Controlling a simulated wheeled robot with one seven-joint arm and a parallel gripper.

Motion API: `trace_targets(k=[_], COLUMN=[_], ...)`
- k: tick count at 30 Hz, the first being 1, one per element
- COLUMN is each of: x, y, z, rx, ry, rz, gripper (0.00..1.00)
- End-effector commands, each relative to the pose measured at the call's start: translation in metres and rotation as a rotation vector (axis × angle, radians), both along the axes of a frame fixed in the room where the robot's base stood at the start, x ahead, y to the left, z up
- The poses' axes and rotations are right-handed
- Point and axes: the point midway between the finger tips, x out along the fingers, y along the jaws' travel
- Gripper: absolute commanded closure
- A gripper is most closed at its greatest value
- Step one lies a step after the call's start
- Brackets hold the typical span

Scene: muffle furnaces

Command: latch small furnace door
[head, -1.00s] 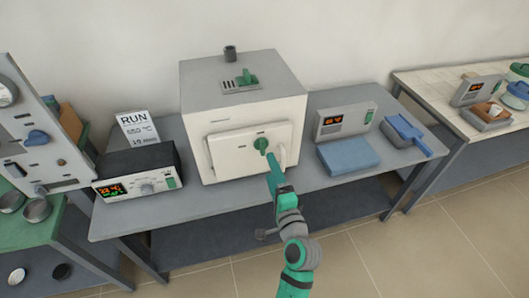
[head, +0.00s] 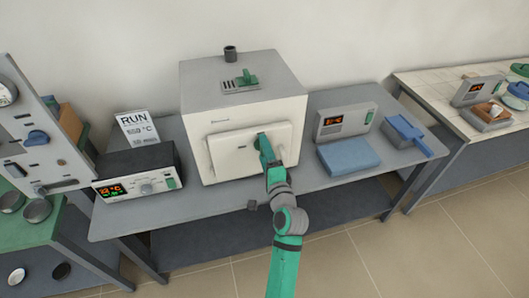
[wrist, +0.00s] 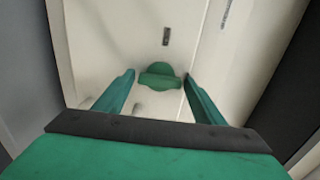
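The small furnace (head: 243,105) is a pale box with a grey top on the bench. Its front door (head: 228,152) sits against the front face and looks closed. The green latch knob (wrist: 160,78) is on the door face in the wrist view. My gripper (wrist: 159,74) is open, with one finger on each side of the knob and visible gaps between. In the head view my gripper (head: 265,147) is at the door's right part and hides most of the knob and handle. I cannot tell whether the latch is engaged.
A controller box (head: 138,174) with a lit display and a RUN card (head: 137,128) stand left of the furnace. A grey display unit (head: 345,121), a blue block (head: 347,156) and a blue-lidded tray (head: 405,133) stand to the right.

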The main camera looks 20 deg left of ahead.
Motion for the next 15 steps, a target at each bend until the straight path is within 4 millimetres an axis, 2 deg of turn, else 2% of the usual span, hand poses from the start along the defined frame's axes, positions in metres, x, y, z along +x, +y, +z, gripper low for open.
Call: trace_targets(k=[1, 3, 4, 15], x=[0.0, -0.0001, -0.0001, -0.0002], y=[-0.0001, -0.0002, -0.0002, -0.0005], z=[0.0, 0.0, 0.0, -0.0002], rx=[0.0, 0.0, 0.0, -0.041], ry=[0.0, 0.0, 0.0, -0.028], rz=[0.0, 0.0, 0.0, 0.0], gripper=[0.5, 0.66, 0.69, 0.69])
